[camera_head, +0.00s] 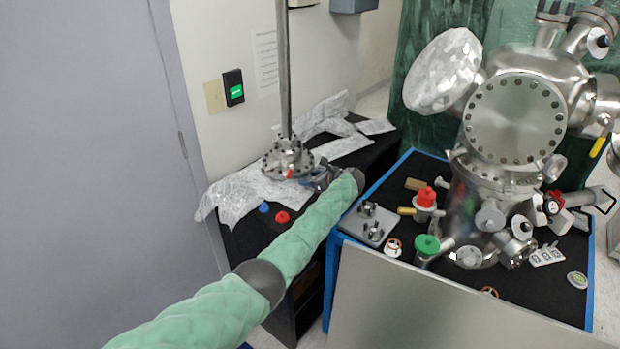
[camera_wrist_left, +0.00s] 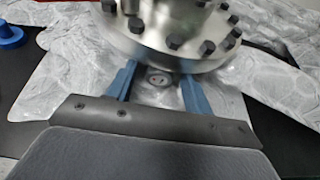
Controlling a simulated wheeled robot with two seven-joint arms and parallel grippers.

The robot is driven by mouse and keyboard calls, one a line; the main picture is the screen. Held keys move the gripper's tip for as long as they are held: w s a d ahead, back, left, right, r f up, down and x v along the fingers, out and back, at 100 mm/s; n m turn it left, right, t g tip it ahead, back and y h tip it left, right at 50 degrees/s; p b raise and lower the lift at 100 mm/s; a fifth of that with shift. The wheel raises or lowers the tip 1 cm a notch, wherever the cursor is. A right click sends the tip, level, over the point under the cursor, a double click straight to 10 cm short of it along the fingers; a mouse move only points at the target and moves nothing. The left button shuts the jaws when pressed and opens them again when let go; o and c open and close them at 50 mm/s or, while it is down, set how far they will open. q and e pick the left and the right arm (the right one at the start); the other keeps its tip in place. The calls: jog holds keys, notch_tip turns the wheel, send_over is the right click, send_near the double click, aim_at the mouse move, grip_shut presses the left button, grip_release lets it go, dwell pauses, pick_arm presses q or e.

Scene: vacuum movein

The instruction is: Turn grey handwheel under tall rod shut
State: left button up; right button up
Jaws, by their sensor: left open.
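The tall rod (camera_head: 284,75) stands upright on a bolted steel flange (camera_head: 287,155) on the black bench. My left gripper (camera_head: 308,180) is at the right front side of this flange, mostly hidden by my green-sleeved arm. In the left wrist view, its two blue fingers (camera_wrist_left: 158,88) are spread, with their tips close to the underside of the bolted flange (camera_wrist_left: 165,35). A small grey round piece (camera_wrist_left: 158,79) shows between the fingers, below the flange rim. It may be the grey handwheel; I cannot tell whether the fingers touch it. My right gripper is not in view.
Crumpled foil (camera_head: 235,192) lies under the flange. Blue (camera_head: 264,207) and red (camera_head: 282,217) caps lie on the bench in front. A blue-edged cart (camera_head: 335,262) with a steel vacuum chamber (camera_head: 515,118) and several small parts stands to the right.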

pick_arm(q)
jog(key=shift+w+a+f, duration=0.1)
jog(key=c, duration=1)
jog(key=shift+o, duration=0.2)
